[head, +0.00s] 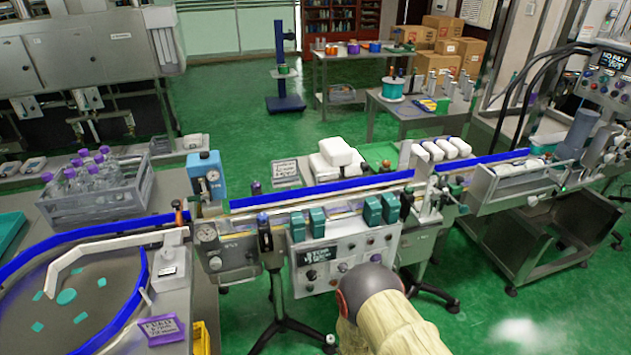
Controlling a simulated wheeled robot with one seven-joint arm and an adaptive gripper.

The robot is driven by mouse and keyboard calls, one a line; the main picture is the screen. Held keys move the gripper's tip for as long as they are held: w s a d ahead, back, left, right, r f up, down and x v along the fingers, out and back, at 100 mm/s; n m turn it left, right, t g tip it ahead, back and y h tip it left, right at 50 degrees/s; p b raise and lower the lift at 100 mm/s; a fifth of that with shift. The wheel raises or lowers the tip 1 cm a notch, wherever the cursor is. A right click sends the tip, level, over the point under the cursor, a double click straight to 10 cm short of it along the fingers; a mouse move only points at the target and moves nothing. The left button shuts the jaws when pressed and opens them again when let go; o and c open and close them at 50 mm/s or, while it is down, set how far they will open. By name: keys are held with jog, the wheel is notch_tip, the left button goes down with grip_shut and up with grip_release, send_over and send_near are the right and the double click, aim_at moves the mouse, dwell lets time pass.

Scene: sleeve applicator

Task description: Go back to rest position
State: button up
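Part of my arm shows at the bottom centre of the head view, in a pale ribbed cover with a rounded dark grey end and a red ring. It is in front of the conveyor's control panel (345,262), overlapping its lower right part in the picture. I see no gripper fingers, so I cannot tell whether anything is held. The conveyor line (320,189) with blue guide rails runs across the middle.
A round accumulation table (95,290) with teal pieces is at left, beside a grey crate (105,195) of purple-capped bottles. A sleeve machine (585,140) stands at right. A black tripod stand (275,290) is left of my arm. Green floor (520,315) is open at lower right.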

jog(key=s+d+r+m+g+h, duration=0.1)
jog(key=s+d+r, duration=0.3)
jog(key=r, duration=1.4)
jog(key=s+d+r+m+g, duration=0.1)
jog(key=s+d+r, duration=0.4)
jog(key=r, duration=1.3)
jog(key=s+d+r+m+g+h, duration=0.1)
jog(key=s+d+r+m, duration=0.2)
jog(key=s+r, duration=0.7)
notch_tip(320, 180, up, 9)
jog(key=shift+d+r+h+p, duration=0.1)
jog(key=shift+d+h+p, duration=0.25)
jog(key=shift+d, duration=0.65)
jog(key=shift+c, duration=0.4)
